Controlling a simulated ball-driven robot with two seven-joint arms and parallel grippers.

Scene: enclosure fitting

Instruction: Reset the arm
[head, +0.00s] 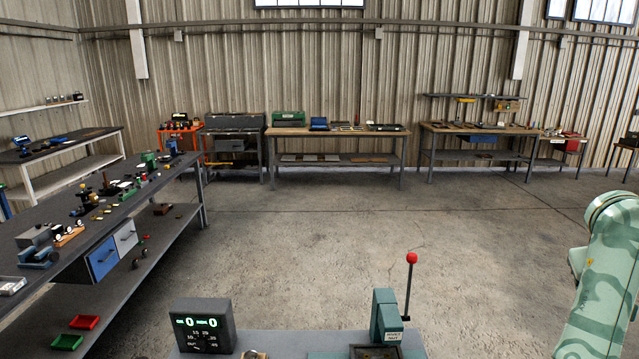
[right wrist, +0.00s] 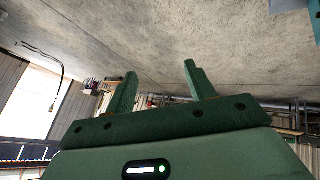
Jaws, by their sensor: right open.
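My right arm (head: 606,270) shows at the right edge of the head view, a pale green camouflage link raised over the floor. Its gripper is outside the head view. In the right wrist view my right gripper (right wrist: 160,88) is open, its two green fingers wide apart with nothing between them. Bare concrete floor and distant benches show behind the fingers. My left gripper and left arm are in neither view.
A grey bench at the bottom of the head view carries a dial box (head: 203,325) with green digits and a green press (head: 386,318) with a red-knobbed lever (head: 411,260). A long cluttered workbench (head: 60,232) stands at left. The middle floor (head: 320,235) is clear.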

